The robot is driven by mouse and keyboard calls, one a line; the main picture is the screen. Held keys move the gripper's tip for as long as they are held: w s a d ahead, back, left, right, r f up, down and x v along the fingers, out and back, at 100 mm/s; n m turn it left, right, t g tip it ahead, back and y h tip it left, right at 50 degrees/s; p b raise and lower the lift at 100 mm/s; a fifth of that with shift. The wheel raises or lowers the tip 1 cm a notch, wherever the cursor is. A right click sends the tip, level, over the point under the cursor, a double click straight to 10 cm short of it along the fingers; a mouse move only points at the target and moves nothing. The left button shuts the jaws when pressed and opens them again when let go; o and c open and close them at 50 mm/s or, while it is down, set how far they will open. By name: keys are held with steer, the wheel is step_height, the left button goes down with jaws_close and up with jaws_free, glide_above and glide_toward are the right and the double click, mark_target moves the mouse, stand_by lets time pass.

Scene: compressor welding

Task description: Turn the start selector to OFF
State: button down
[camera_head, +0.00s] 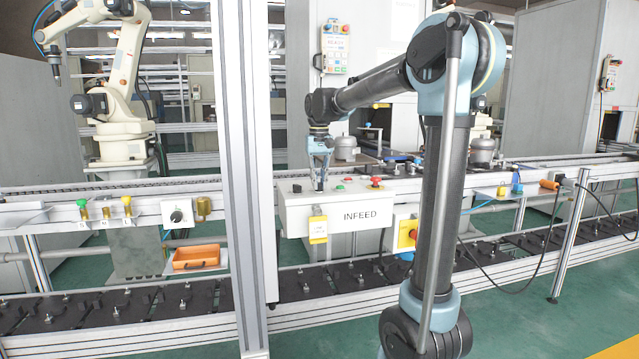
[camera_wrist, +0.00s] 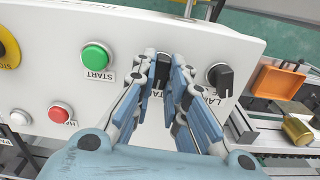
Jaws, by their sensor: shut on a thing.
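The white INFEED control box (camera_head: 345,217) stands at the middle of the conveyor rail in the head view. My gripper (camera_head: 320,188) reaches down onto its top panel. In the wrist view my gripper (camera_wrist: 163,80) has its blue-grey fingers closed around a black selector knob (camera_wrist: 163,68) between the green START button and another black knob. The fingers cover most of the held knob and its label, so its pointer position cannot be read. The other black knob (camera_wrist: 221,78), with a partly hidden label beginning "LA", stands just right of the fingers.
A green START button (camera_wrist: 96,57) is left of my fingers. A red button (camera_wrist: 60,113), a white button (camera_wrist: 20,117) and a yellow-ringed stop (camera_wrist: 8,48) lie farther left. An orange bin (camera_head: 199,257) and a brass padlock (camera_head: 203,207) are left of the box.

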steer(key=n, duration=0.5)
stand_by(0.6)
steer(key=c, duration=1.6)
jaws_free()
steer(key=shift+r, duration=0.1)
step_height(320, 180, up, 12)
steer(key=shift+w, duration=0.1)
